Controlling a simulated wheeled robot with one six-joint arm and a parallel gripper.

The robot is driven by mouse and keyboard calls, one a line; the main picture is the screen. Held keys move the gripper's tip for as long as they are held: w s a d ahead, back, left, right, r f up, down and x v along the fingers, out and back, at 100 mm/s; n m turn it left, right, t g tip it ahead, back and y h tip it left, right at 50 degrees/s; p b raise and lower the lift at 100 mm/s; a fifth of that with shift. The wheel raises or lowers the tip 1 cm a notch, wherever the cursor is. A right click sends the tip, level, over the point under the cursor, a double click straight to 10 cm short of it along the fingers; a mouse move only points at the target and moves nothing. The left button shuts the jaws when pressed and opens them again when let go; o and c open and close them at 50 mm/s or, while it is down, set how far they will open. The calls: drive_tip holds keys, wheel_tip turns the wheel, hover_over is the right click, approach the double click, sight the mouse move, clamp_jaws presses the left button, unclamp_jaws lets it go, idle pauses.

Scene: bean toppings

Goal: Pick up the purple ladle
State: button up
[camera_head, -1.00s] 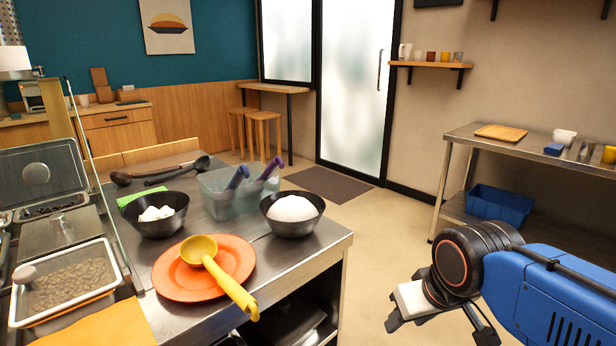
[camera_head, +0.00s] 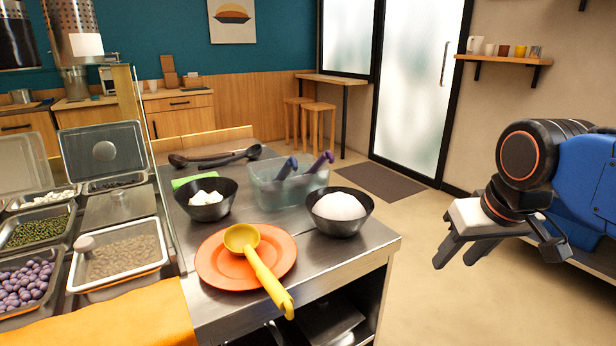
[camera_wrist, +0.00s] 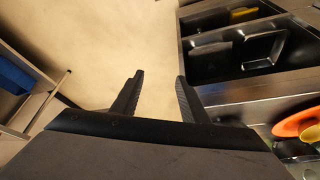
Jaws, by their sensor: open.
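The purple ladle (camera_head: 320,161) stands in a clear, greenish container (camera_head: 263,190) on the steel counter. Its purple handle leans up over the container's right side, and its lower end is seen only dimly through the wall. A second, blue-violet handle (camera_head: 287,168) leans in the same container, to the left. My gripper (camera_head: 453,258) is open and empty, out to the right of the counter over the floor, well apart from the ladle. In the wrist view its two dark fingers (camera_wrist: 158,84) are spread over bare floor, and the ladle is not in that view.
An orange plate (camera_head: 213,268) with a yellow ladle (camera_head: 262,266) lies in front. Another black bowl (camera_head: 207,210) and dark ladles (camera_head: 228,158) are left and behind. Floor right of the counter is clear.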

drive_tip(key=w+a+r+n+y, duration=0.1)
drive_tip(key=w+a+r, duration=0.4)
drive_tip(key=r, duration=0.3)
drive_tip(key=w+a+r+n, duration=0.1)
drive_tip(key=w+a+r, duration=0.5)
drive_tip(key=r, duration=0.1)
drive_tip(key=n, duration=0.2)
approach(318, 161)
drive_tip(key=shift+g+y, duration=0.3)
drive_tip(key=w+f, duration=0.4)
drive_tip(key=f, duration=0.1)
drive_tip(key=shift+w+a, duration=0.35)
drive_tip(key=shift+d+x, duration=0.1)
drive_tip(key=shift+x, duration=1.25)
drive_tip(key=shift+d+x, duration=0.15)
drive_tip(key=shift+x, duration=1.2)
drive_tip(key=shift+s, duration=0.15)
clamp_jaws()
